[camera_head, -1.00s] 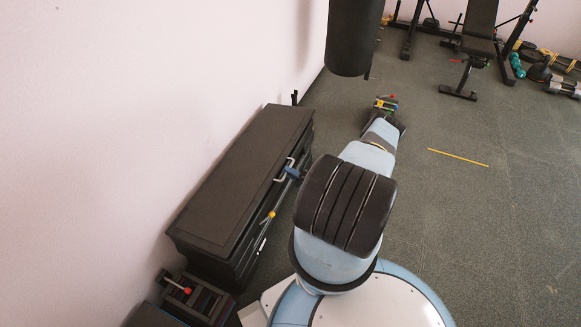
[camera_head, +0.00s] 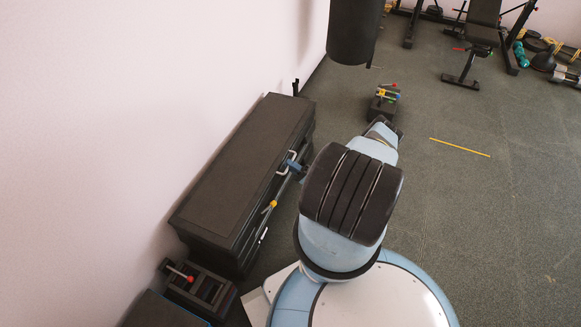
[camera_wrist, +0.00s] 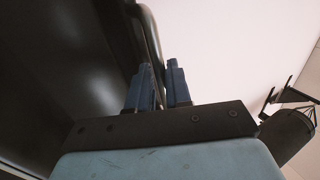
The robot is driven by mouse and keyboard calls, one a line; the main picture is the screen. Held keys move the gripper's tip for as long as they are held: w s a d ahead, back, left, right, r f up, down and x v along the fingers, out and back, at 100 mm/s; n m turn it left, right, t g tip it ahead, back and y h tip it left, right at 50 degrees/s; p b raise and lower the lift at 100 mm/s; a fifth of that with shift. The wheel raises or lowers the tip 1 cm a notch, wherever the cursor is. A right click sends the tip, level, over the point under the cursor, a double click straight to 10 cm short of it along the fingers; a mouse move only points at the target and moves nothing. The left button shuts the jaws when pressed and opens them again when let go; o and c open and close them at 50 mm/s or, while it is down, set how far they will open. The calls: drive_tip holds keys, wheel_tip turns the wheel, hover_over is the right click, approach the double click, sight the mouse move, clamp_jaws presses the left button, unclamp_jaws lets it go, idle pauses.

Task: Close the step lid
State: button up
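The dark step box (camera_head: 245,170) stands along the wall at the left of the head view, with a long flat lid on top. I cannot tell whether a narrow gap remains under the lid. A pale bar handle (camera_head: 286,160) is on its long side facing me. My gripper (camera_head: 293,166) is at this handle, partly hidden behind my arm. In the wrist view my gripper's blue fingers (camera_wrist: 159,88) are close together, with the curved handle (camera_wrist: 152,35) running between them. The gripper appears shut on the handle. A dark panel of the box (camera_wrist: 75,60) fills the left.
A small dark block with a red-knobbed lever (camera_head: 205,290) stands at the box's near end. Another block (camera_head: 382,108) stands beyond my arm. A black punching bag (camera_head: 353,30) hangs at the far end. The floor to the right is clear around a yellow strip (camera_head: 460,147).

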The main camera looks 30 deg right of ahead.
drive_tip(key=o, duration=0.4)
drive_tip(key=shift+d, duration=0.1)
drive_tip(key=v, duration=0.7)
drive_tip(key=shift+s+f, duration=0.15)
idle(0.3)
drive_tip(key=shift+d, duration=0.1)
idle(0.4)
